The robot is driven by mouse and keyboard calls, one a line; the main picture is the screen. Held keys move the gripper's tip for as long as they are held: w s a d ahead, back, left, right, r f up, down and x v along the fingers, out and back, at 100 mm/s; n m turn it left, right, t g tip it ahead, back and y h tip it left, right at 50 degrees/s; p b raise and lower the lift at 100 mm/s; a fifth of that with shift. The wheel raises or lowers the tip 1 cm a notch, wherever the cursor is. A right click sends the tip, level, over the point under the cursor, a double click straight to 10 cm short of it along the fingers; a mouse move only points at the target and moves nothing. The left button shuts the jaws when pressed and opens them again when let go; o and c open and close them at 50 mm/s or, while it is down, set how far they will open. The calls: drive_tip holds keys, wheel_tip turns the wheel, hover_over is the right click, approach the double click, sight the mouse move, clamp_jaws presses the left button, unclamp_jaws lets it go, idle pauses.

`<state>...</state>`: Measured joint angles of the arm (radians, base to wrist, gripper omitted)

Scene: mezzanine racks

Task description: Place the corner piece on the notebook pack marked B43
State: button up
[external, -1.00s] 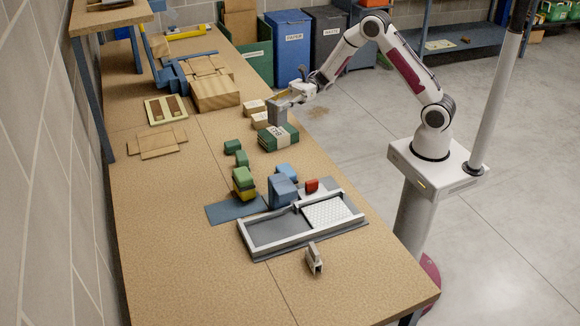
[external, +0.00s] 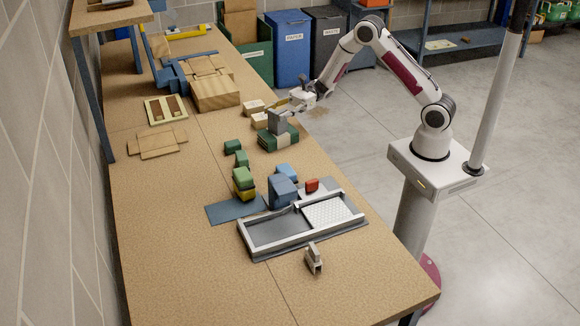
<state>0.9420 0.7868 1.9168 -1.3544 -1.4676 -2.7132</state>
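The corner piece (external: 278,124) is a small grey block-like part. It is upright on top of the green notebook pack (external: 291,137), or just above it; contact is hard to tell at this size. The pack has a pale band, and the corner piece and my gripper now cover much of its marking. My gripper (external: 276,110) comes in from the right, with its fingers at the top of the corner piece. They appear shut on it, though the fingertips are small in this view.
Small cardboard boxes (external: 259,119) sit just behind the pack. Green blocks (external: 232,146), blue blocks (external: 283,190) and a grey divided tray (external: 279,231) stand nearer the front. A large cardboard box (external: 217,95) is farther back left. The table's right edge is close to the pack.

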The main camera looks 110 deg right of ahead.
drive_tip(key=shift+r, duration=0.15)
idle(0.3)
drive_tip(key=v, duration=1.2)
idle(0.6)
drive_tip(key=w+a+r+m+g+h, duration=0.1)
drive_tip(key=w+r+m+g+h, duration=0.1)
drive_tip(key=w+r+m+h, duration=0.6)
drive_tip(key=a+r+m+g+h, duration=0.25)
drive_tip(key=a+r+m, duration=0.4)
drive_tip(key=m, duration=0.65)
drive_tip(key=s+a+f+m+g+y, duration=0.2)
drive_tip(key=s+a+m+g, duration=0.1)
drive_tip(key=s+a+m, duration=0.6)
drive_tip(key=s+a+f+m+g+y, duration=0.1)
drive_tip(key=s+a+f+m+g, duration=0.2)
drive_tip(key=s+a+m, duration=0.7)
drive_tip(key=s+a, duration=0.7)
drive_tip(key=s, duration=0.1)
drive_tip(key=shift+s+f+y, duration=0.2)
drive_tip(key=shift+s+y, duration=0.1)
drive_tip(key=shift+y, duration=0.05)
